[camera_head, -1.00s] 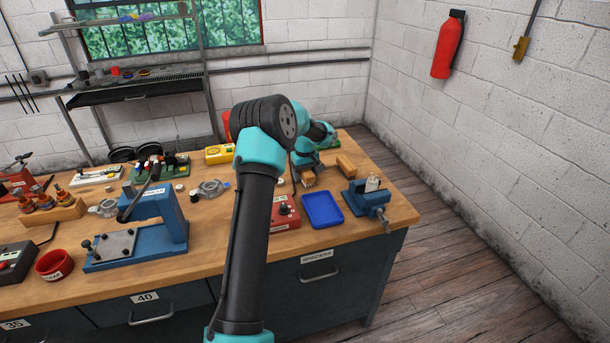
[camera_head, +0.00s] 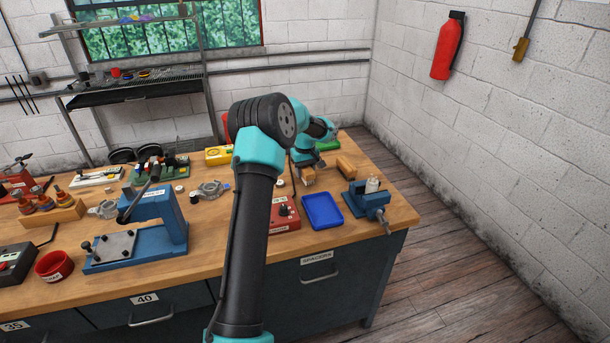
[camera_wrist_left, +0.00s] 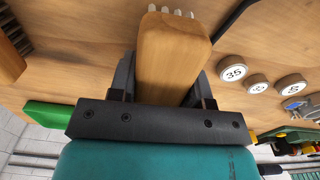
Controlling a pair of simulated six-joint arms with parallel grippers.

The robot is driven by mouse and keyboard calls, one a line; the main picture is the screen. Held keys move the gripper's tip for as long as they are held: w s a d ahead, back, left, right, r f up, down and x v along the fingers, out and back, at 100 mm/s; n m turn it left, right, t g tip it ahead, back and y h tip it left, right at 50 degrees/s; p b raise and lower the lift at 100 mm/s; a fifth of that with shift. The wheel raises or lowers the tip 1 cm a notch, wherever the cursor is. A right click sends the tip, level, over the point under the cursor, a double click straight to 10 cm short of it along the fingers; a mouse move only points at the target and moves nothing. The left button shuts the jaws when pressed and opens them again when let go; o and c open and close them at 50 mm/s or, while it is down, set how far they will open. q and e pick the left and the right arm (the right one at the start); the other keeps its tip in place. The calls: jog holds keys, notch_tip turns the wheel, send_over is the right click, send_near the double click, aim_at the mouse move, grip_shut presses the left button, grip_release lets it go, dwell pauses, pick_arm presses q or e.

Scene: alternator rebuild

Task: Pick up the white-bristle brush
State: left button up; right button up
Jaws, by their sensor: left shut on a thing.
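The white-bristle brush (camera_wrist_left: 172,55) has a tan wooden handle, and the pale bristle tufts (camera_wrist_left: 172,12) show at its far end in the left wrist view. My left gripper (camera_wrist_left: 165,95) is shut on the handle, with one dark finger on each side. In the head view the brush (camera_head: 308,177) shows below my left gripper (camera_head: 305,167), over the right part of the bench behind the blue tray. It looks close above the bench top, but the gap is hard to judge. My right gripper is not in view.
A second wooden block (camera_head: 346,166) with dark bristles in the wrist view (camera_wrist_left: 18,38) lies to the right. A blue tray (camera_head: 322,211), a blue vise (camera_head: 366,200) and a red box (camera_head: 285,214) stand in front. Numbered white discs (camera_wrist_left: 234,73) lie nearby.

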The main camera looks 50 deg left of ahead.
pick_arm(q)
notch_tip(320, 180, up, 8)
jog(key=shift+r, duration=0.1)
dwell(0.5)
